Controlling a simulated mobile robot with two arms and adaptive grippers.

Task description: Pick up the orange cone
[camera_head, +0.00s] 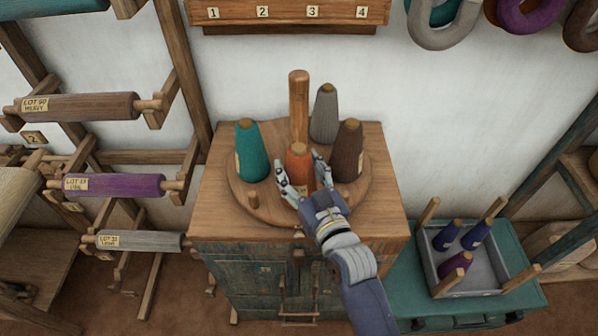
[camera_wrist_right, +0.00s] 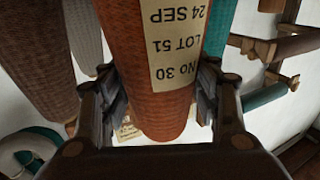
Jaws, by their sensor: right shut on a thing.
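The orange cone (camera_head: 299,163) stands at the front of the round wooden board on the cabinet in the head view. My right gripper (camera_head: 306,181) is shut on it, with a finger on each side. In the right wrist view the orange cone (camera_wrist_right: 150,70) fills the middle between the fingers of my right gripper (camera_wrist_right: 160,108), and its paper label reads NO 30, LOT 51, 24 SEP. The cone's lower part is partly hidden by the hand in the head view. I cannot tell whether its base touches the board. My left gripper is not in view.
A teal cone (camera_head: 251,152), a grey cone (camera_head: 324,114) and a brown cone (camera_head: 347,152) stand close around a wooden post (camera_head: 298,100) on the board (camera_head: 237,190). A grey tray (camera_head: 487,283) with purple and blue cones is at right. Labelled rolls hang on the left.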

